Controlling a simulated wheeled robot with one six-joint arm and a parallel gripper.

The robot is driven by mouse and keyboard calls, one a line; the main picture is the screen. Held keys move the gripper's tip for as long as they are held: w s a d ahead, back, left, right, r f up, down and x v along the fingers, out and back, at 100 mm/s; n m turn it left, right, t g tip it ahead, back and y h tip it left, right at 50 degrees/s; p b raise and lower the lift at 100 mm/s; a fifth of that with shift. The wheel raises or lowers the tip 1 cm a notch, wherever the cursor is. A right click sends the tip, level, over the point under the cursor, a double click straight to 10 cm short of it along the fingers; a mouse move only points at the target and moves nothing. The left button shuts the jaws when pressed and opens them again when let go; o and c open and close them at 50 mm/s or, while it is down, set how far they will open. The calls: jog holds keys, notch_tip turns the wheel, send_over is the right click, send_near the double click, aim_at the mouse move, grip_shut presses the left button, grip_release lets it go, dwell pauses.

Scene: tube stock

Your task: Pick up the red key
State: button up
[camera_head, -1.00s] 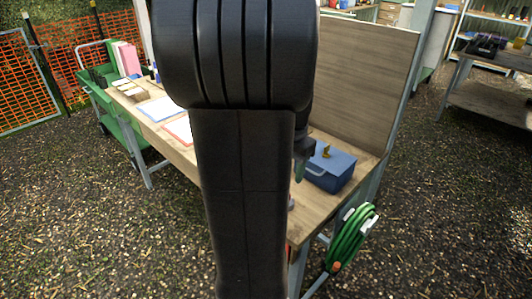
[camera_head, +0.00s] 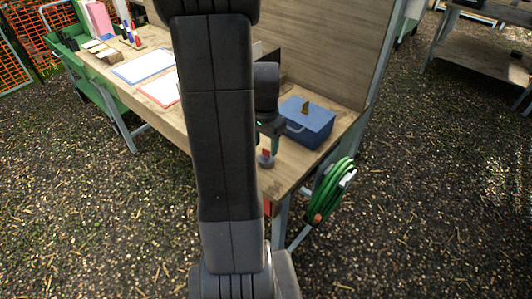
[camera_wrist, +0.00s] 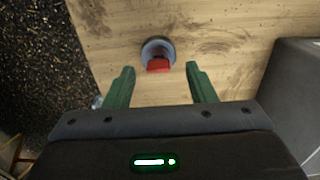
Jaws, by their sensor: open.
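The red key (camera_wrist: 158,65) shows in the wrist view on a round grey base (camera_wrist: 157,48) on the wooden bench top. In the head view the red key (camera_head: 266,152) is a small red spot near the bench's right end, on the grey base (camera_head: 266,161). My gripper (camera_wrist: 160,82) is open and empty, its two green fingers apart. In the wrist view the key appears between and just beyond the fingertips, with no visible contact. In the head view my gripper (camera_head: 272,137) hangs just above the key, partly hidden by my arm.
A blue toolbox (camera_head: 306,124) with a brass padlock (camera_head: 306,108) on its lid stands close to the right of my gripper. A wooden back panel (camera_head: 325,50) rises behind the bench (camera_head: 290,172). A green hose (camera_head: 333,190) hangs at the bench end. Papers (camera_head: 143,68) lie farther left.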

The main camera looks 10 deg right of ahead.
aim_at(266, 150)
jog(key=shift+d+f, duration=0.2)
jog(key=shift+f, duration=1.45)
grip_shut()
notch_tip(266, 150, up, 10)
jog(key=shift+f, duration=0.2)
jog(key=shift+f+b, duration=2.45)
jog(key=shift+f, duration=0.75)
